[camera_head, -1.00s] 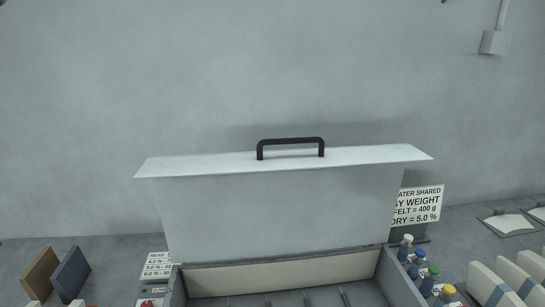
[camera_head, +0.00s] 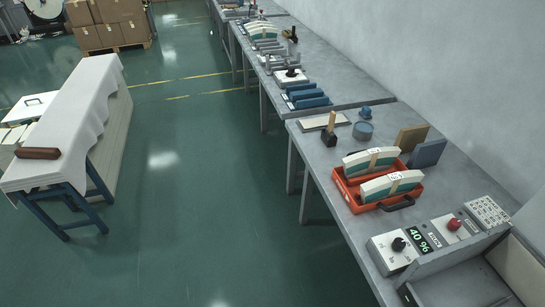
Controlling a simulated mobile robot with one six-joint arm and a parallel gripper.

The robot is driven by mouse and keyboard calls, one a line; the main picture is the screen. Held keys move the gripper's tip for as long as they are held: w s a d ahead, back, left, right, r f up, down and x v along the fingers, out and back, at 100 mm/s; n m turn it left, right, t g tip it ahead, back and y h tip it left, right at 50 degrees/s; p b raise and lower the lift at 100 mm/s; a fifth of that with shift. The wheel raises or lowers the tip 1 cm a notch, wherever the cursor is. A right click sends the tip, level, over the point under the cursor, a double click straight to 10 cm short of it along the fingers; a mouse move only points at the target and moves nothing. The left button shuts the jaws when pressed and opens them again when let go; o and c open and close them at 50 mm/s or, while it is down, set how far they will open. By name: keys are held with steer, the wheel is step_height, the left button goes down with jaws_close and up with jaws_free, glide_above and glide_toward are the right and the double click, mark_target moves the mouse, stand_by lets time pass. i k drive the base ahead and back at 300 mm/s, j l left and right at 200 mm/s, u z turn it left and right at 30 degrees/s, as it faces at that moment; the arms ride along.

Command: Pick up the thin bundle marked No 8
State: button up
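Two pale curved bundles with teal lower parts stand in a red tray (camera_head: 346,190) on the near table. The tag marks are too small to read, so I cannot tell which is No 8. More pale bundles (camera_head: 262,30) stand on a far table, also with unreadable marks. My gripper is not in view.
A control panel (camera_head: 394,252) with a knob and a "40 %" display stands right of the tray. Brown (camera_head: 412,137) and blue boards (camera_head: 428,153) lean behind it. A cloth-covered trestle (camera_head: 88,95) stands left; green floor between is clear.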

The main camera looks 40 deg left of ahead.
mark_target(376, 159)
steer(key=u, duration=0.95)
steer(key=i+j+z, duration=0.15)
steer(key=i+j, duration=0.15)
steer(key=i+j+z, duration=0.15)
steer(key=i+j, duration=0.2)
steer(key=i+j+z, duration=0.15)
steer(key=i+j, duration=0.25)
steer(key=i+j+z, duration=0.1)
steer(key=i+j, duration=0.2)
steer(key=j, duration=0.15)
steer(key=i+j+z, duration=0.15)
steer(key=i+j, duration=0.15)
steer(key=j, duration=0.15)
steer(key=i+j+z, duration=0.15)
steer(key=j, duration=0.3)
steer(key=i, duration=0.1)
